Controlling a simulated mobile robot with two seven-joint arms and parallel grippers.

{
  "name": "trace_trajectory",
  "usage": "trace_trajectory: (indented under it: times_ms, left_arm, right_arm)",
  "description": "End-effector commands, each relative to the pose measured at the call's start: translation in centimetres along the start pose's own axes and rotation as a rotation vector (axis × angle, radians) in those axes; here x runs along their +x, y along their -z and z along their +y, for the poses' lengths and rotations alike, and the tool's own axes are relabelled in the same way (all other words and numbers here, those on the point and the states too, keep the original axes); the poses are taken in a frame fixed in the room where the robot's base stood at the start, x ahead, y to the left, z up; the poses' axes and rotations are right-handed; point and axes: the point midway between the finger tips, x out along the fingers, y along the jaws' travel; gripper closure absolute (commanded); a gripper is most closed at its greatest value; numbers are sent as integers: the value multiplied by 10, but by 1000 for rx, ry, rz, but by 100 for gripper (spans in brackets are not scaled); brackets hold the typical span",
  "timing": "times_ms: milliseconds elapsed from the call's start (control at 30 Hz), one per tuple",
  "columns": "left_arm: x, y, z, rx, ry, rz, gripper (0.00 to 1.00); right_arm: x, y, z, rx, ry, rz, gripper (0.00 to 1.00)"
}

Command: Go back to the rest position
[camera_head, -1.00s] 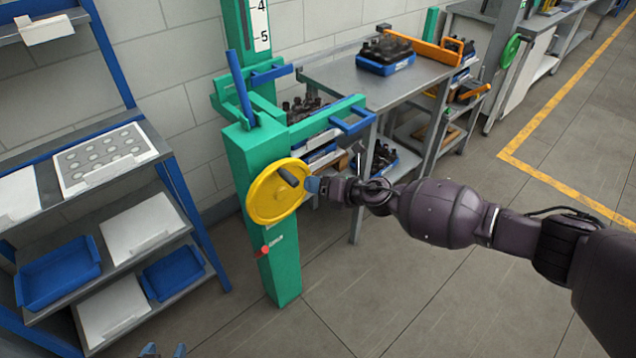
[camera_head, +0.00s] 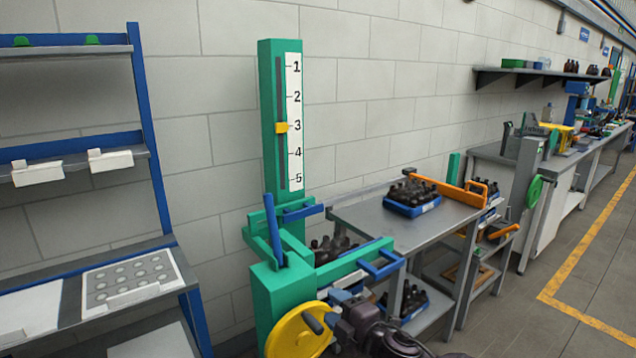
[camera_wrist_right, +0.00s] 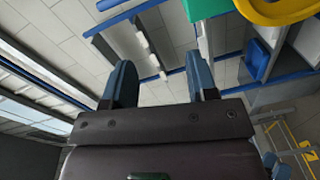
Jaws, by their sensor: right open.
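My right gripper (camera_head: 338,310) shows at the bottom of the head view, beside the yellow handwheel (camera_head: 298,332) on the green lift post (camera_head: 279,150). In the right wrist view its two blue fingers (camera_wrist_right: 160,88) stand apart with nothing between them. Part of the yellow wheel (camera_wrist_right: 285,8) shows at the top right of that view, clear of the fingers. The dark handle knob of the wheel lies close to the gripper in the head view; I cannot tell whether they touch. The yellow pointer (camera_head: 281,127) is at 3 on the scale. My left gripper is not in view.
A grey table (camera_head: 365,217) right of the post bears a blue crate (camera_head: 412,208) of dark bottles and an orange-handled part (camera_head: 455,192). A blue-framed shelf (camera_head: 150,130) with a hole tray (camera_head: 130,283) stands at left. Open floor (camera_head: 560,250) lies at right.

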Motion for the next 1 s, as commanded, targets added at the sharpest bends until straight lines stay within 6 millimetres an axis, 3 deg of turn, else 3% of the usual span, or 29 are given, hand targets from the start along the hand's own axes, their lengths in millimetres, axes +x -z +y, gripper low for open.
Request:
trace_trajectory:
  times_ms: [200, 467, 700, 1000]
  left_arm:
    - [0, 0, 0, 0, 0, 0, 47]
    - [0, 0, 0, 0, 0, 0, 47]
    - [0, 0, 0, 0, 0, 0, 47]
    - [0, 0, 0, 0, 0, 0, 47]
  right_arm:
    - [-43, -5, -15, 457, -44, -118, 47]
    - [-116, -30, -50, 903, -101, -287, 47]
    - [-200, -52, -95, 1182, -164, -466, 47]
    - [-321, -60, -165, 1349, -214, -730, 47]
